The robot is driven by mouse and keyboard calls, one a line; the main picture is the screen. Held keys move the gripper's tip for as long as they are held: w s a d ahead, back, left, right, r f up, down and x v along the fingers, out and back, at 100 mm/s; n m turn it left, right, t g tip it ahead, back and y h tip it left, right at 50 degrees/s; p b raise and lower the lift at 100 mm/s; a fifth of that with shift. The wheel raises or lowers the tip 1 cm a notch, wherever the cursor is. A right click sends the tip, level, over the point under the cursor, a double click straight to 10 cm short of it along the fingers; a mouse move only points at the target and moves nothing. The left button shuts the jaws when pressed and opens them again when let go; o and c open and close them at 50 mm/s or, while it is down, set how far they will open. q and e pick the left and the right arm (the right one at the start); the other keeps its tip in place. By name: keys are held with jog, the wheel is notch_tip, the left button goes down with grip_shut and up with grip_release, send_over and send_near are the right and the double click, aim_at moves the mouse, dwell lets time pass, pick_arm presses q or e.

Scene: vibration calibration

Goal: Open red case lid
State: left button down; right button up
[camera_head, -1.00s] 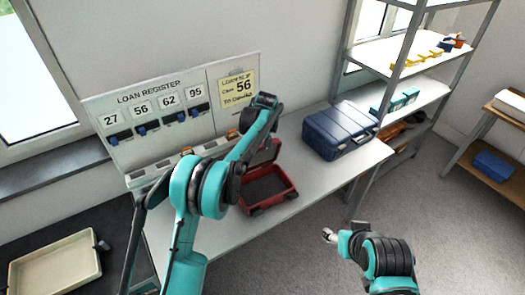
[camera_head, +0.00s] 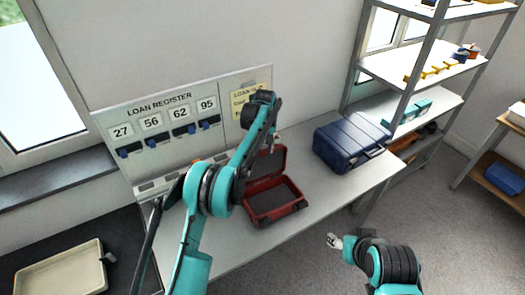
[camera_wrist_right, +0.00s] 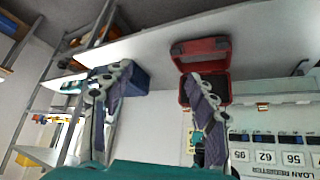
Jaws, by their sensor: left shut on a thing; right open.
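The red case (camera_head: 274,214) sits on the pale bench with its dark inside showing. Its lid (camera_head: 268,165) stands raised at the back, on the wall side. My left gripper (camera_head: 273,138) is at the lid's top edge, shut on it; the wrist hides most of the fingers. In the right wrist view the same case (camera_wrist_right: 178,48) appears upside down, partly behind a finger. My right gripper (camera_head: 334,241) is in front of the bench, away from the case. Its two fingers are spread and empty in the right wrist view (camera_wrist_right: 152,80).
A blue case (camera_head: 348,142) stands shut to the right on the bench. A loan register board (camera_head: 160,105) stands behind. A metal shelf (camera_head: 410,75) rises at the right. A beige tray (camera_head: 62,270) lies at lower left.

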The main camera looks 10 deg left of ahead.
dwell(0.7)
jog(key=shift+w, duration=0.1)
jog(key=c, duration=0.8)
jog(key=shift+m+t+y, duration=0.3)
jog(key=shift+m+y, duration=0.2)
jog(key=shift+m, duration=0.3)
jog(key=w, duration=0.1)
jog(key=w+a, duration=0.1)
jog(key=w, duration=0.1)
jog(key=w+a+r, duration=0.1)
jog(key=shift+w+a, duration=0.25)
jog(key=shift+w, duration=0.05)
grip_shut()
jog(key=w+a+m+y, duration=0.25)
jog(key=w+a, duration=0.35)
jog(key=w, duration=0.4)
jog(key=m+t+y, duration=0.2)
jog(key=m+y, duration=0.1)
jog(key=m, duration=0.5)
send_near(263, 154)
jog(key=shift+n, duration=0.35)
jog(key=x, duration=0.4)
jog(key=shift+a+f, duration=0.2)
jog(key=shift+f, duration=0.3)
jog(key=shift+w+a, duration=0.35)
jog(key=shift+w, duration=0.25)
